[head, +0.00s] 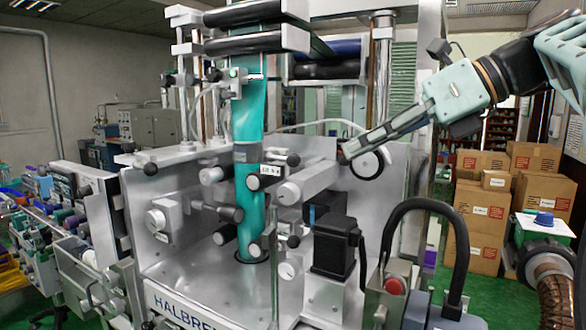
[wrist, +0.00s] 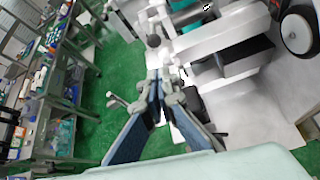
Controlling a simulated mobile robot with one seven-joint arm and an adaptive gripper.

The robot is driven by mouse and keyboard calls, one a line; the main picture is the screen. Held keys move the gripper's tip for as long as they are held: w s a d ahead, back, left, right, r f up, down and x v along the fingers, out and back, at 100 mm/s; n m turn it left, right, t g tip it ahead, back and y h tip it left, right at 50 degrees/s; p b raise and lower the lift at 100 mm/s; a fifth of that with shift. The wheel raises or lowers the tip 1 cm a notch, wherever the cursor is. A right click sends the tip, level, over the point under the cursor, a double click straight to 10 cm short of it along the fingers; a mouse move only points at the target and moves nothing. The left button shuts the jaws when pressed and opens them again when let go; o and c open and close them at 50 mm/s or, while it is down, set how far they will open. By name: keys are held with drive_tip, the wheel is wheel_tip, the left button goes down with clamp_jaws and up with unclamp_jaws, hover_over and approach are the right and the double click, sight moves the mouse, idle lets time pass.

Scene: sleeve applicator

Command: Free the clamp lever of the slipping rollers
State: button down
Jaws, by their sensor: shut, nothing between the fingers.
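The sleeve applicator (head: 190,285) fills the middle of the head view. A teal sleeve web (head: 250,120) runs down through it between grey rollers, one on the right (head: 291,192) and one on the left (head: 212,176). Black-ended levers or pins show near the web, one at upper right (head: 293,160) and one lower left (head: 231,214); I cannot tell which is the clamp lever. My gripper (head: 349,153) is shut and empty, reaching in from the right near the machine's upper right edge. In the wrist view its fingertips (wrist: 165,80) meet in front of the machine.
A bar with a black knob (head: 150,168) juts out at the machine's left. A black wheel (head: 366,163) sits just by my gripper. A black motor housing (head: 335,245) and a curved black hose (head: 440,208) stand at the front right. Cartons (head: 530,165) are stacked behind.

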sight(283, 158)
drive_tip(key=shift+a+r, duration=0.1)
drive_tip(key=shift+a, duration=0.05)
drive_tip(key=shift+a, duration=0.1)
drive_tip(key=b+x, duration=0.1)
drive_tip(key=x, duration=0.8)
drive_tip(key=shift+a+f, duration=0.25)
drive_tip(key=shift+f, duration=0.05)
drive_tip(key=shift+w+r, duration=0.1)
drive_tip(key=shift+r, duration=0.1)
drive_tip(key=shift+r+p, duration=0.1)
drive_tip(key=shift+p, duration=0.5)
